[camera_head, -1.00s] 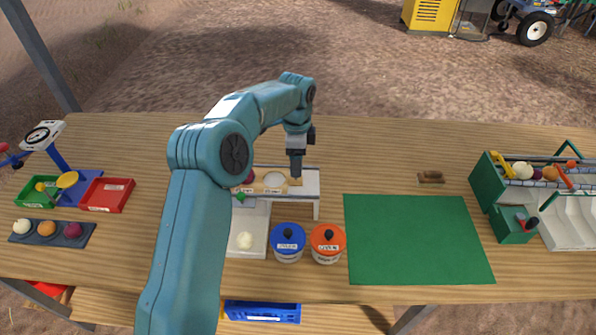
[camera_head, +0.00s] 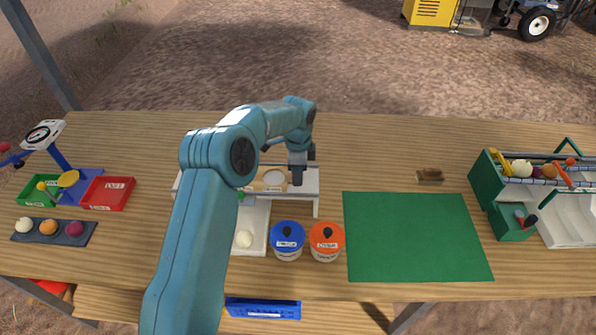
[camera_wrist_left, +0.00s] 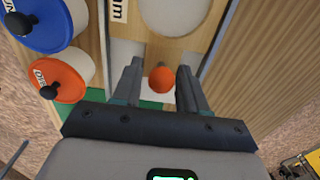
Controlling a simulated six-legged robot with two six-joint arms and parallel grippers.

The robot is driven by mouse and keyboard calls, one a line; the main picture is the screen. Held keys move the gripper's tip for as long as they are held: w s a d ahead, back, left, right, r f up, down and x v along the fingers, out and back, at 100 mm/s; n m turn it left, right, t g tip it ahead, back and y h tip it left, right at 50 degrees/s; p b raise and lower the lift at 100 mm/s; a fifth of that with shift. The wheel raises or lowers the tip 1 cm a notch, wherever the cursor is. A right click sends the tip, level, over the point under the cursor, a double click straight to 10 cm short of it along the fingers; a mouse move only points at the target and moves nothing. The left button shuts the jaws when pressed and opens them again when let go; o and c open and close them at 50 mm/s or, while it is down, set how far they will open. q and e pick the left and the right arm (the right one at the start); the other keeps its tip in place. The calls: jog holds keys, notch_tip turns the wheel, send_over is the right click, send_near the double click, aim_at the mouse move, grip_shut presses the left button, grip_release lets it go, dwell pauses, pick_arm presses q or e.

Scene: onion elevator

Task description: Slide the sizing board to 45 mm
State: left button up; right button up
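The sizing board (camera_head: 272,178) is a wooden strip with round holes, lying in a white raised frame (camera_head: 309,186). My arm covers part of its left side. My left gripper (camera_head: 297,181) points down at the board's right end. In the left wrist view the board (camera_wrist_left: 196,42) shows a large hole and part of an "mm" label; the number cannot be read. A round orange knob (camera_wrist_left: 162,80) lies between the spread fingers of my left gripper (camera_wrist_left: 157,75), with a gap on each side. My right gripper is not in view.
Blue-lidded (camera_head: 288,240) and orange-lidded (camera_head: 326,241) tubs stand in front of the frame, beside a white tray (camera_head: 258,214) with a pale onion. A green mat (camera_head: 418,237) lies right, with a brown block (camera_head: 430,176) behind it. A red bin (camera_head: 107,193) stands left.

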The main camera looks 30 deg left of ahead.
aim_at(309, 180)
pick_arm(q)
jog(key=shift+w+d+p, duration=0.2)
jog(key=shift+w+d, duration=0.25)
jog(key=shift+d, duration=0.25)
jog(key=shift+w+d+p, duration=0.15)
jog(key=shift+w+d, duration=0.25)
jog(key=shift+d, duration=0.25)
jog(key=shift+w+d+r+p, duration=0.1)
jog(key=shift+w+d+p, duration=0.1)
jog(key=shift+w+d, duration=0.4)
jog(key=shift+w+d+f+p, duration=0.1)
jog(key=shift+w+d+p, duration=0.15)
jog(key=shift+d, duration=0.6)
jog(key=shift+w+d+r+p, duration=0.1)
jog(key=shift+w+d+p, duration=0.1)
jog(key=shift+w+d, duration=0.4)
jog(key=shift+s+d, duration=0.1)
jog(key=o, duration=1)
jog(key=shift+o, duration=1.2)
jog(key=shift+d, duration=0.15)
jog(key=shift+a, duration=0.2)
